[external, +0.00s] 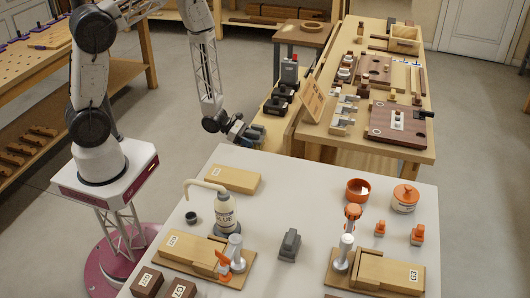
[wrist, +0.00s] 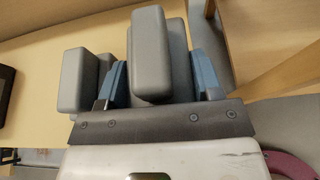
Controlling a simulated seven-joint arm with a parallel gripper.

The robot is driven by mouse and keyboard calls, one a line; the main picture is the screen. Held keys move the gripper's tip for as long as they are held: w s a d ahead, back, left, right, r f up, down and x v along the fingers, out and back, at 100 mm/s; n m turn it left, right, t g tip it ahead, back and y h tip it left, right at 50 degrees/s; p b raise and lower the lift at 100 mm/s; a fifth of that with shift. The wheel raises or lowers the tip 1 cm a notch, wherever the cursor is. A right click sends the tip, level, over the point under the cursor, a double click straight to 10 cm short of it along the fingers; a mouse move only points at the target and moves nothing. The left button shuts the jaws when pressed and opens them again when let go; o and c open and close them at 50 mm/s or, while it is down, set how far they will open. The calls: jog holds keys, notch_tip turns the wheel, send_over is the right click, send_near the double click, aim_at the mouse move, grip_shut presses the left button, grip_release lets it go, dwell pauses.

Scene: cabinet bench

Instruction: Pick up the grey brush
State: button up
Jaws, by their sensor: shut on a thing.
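My gripper (external: 243,130) is low at the left end of the wooden bench. In the wrist view my gripper (wrist: 158,62) has its two blue fingers on either side of a blocky grey thing, which I take to be the grey brush (wrist: 152,45). It has a narrow raised block over a wider grey body. The fingers are shut on it. A second grey block (wrist: 78,80) is just outside the left finger. In the external view a grey piece (external: 256,133) shows at the fingertips. Its underside is hidden, so I cannot tell whether it touches the wood below.
Black blocky items (external: 277,108) and a grey-topped one (external: 289,68) line the shelf behind my gripper. A wooden bench (external: 375,152) with tools is to the right. The white table (external: 330,205) in front holds a glue bottle (external: 223,213) and a grey block (external: 289,244).

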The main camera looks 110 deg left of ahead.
jog(key=shift+r, duration=0.5)
jog(key=s+d+r, duration=0.2)
jog(key=s+d, duration=0.8)
jog(key=s, duration=0.2)
jog(key=shift+s+r, duration=0.25)
